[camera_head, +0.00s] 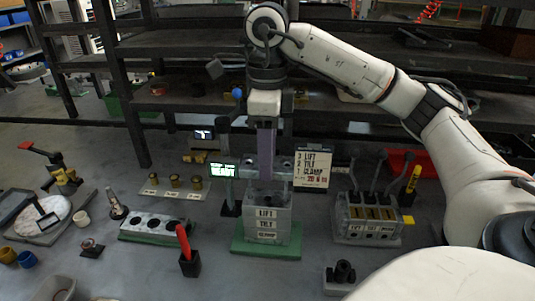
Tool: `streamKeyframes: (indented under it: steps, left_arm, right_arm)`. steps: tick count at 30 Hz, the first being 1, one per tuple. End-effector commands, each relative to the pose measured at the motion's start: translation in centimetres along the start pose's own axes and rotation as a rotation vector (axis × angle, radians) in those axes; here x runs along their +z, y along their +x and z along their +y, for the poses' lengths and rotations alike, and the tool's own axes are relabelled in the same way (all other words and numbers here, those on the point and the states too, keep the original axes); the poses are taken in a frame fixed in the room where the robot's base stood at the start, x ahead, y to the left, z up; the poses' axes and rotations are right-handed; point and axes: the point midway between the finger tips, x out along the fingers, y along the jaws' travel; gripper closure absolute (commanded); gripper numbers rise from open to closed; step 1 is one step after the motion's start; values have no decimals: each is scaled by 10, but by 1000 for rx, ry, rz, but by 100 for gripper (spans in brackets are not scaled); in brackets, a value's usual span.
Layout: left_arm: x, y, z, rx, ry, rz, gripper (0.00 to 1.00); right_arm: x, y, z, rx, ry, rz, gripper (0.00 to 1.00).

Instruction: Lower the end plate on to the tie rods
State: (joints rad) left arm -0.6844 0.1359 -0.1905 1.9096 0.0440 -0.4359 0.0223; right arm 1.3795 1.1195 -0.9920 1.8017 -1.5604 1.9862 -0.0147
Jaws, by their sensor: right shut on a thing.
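My right gripper (265,150) points straight down over the valve block stack and is shut on a grey plate-like piece, which I take as the end plate (283,168). The gripper covers the middle of the plate. My left gripper is not in view.
A sign (313,169) listing LIFT, TILT, CLAMP stands behind right of the stack. A lever valve bank (368,219) is at right. A small lit display (222,170) stands left of the plate. A grey block with holes (153,226) and a red-handled tool (184,242) are at left.

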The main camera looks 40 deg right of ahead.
Motion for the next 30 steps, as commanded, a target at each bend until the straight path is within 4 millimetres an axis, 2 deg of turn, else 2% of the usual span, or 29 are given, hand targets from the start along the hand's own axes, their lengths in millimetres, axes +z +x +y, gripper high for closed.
streamKeyframes:
  steps: [20, 30]
  left_arm:
    - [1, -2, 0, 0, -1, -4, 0]
    - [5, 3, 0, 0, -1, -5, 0]
  right_arm:
    - [0, 0, 0, -1, 0, -2, 85]
    - [0, 7, 0, -1, 0, -2, 85]
